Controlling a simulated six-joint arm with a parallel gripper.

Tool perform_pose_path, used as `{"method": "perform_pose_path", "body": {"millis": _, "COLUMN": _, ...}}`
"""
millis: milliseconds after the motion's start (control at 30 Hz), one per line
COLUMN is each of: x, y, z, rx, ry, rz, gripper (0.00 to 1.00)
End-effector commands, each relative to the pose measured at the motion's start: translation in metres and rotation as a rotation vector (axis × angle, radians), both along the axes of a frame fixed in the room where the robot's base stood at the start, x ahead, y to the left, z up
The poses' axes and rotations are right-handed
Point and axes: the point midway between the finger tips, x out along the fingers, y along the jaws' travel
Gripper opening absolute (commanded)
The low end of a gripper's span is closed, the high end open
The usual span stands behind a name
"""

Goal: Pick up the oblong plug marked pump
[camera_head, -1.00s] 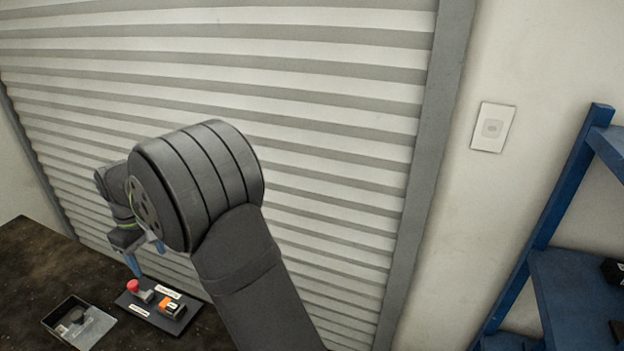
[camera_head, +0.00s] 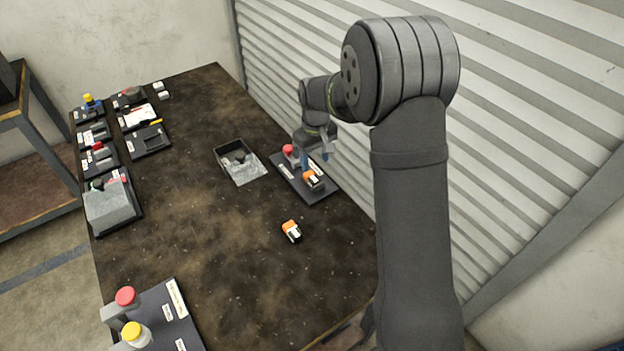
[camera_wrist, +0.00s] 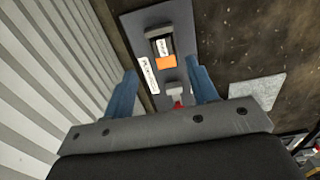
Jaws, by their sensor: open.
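A dark board (camera_head: 322,192) lies near the table's far edge by the shutter. On it sit an orange and black block with a white label (camera_head: 313,181) and a red-topped piece (camera_head: 288,149). In the wrist view, the block (camera_wrist: 160,36) lies beyond my fingertips, and the red-topped piece (camera_wrist: 176,97) shows between my fingers. A similar orange, white and black block (camera_head: 291,231) lies loose on the table. I cannot read "pump" on either, so which is the plug is unclear. My gripper (camera_head: 315,157) is open and empty above the board; it also fills the wrist view (camera_wrist: 162,73).
An open grey box (camera_head: 237,163) stands left of the board. Several boards with parts line the table's left side, including a grey block (camera_head: 112,205). Another board (camera_head: 172,318) with red and yellow caps is at the front. The table's middle is clear.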

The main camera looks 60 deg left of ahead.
Motion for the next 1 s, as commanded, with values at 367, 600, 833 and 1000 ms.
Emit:
{"method": "perform_pose_path", "body": {"millis": 367, "x": -0.003, "y": -0.004, "z": -0.036, "rx": -0.002, "ry": 0.001, "rz": 0.0, "gripper": 0.53}}
{"method": "perform_pose_path", "body": {"millis": 600, "x": -0.004, "y": -0.007, "z": -0.067, "rx": -0.001, "ry": 0.0, "rz": 0.0, "gripper": 0.53}}
{"method": "perform_pose_path", "body": {"millis": 833, "x": -0.004, "y": -0.006, "z": -0.07, "rx": 0.002, "ry": -0.001, "rz": 0.0, "gripper": 0.53}}
{"method": "perform_pose_path", "body": {"millis": 1000, "x": -0.004, "y": -0.006, "z": -0.07, "rx": 0.002, "ry": -0.001, "rz": 0.0, "gripper": 0.29}}
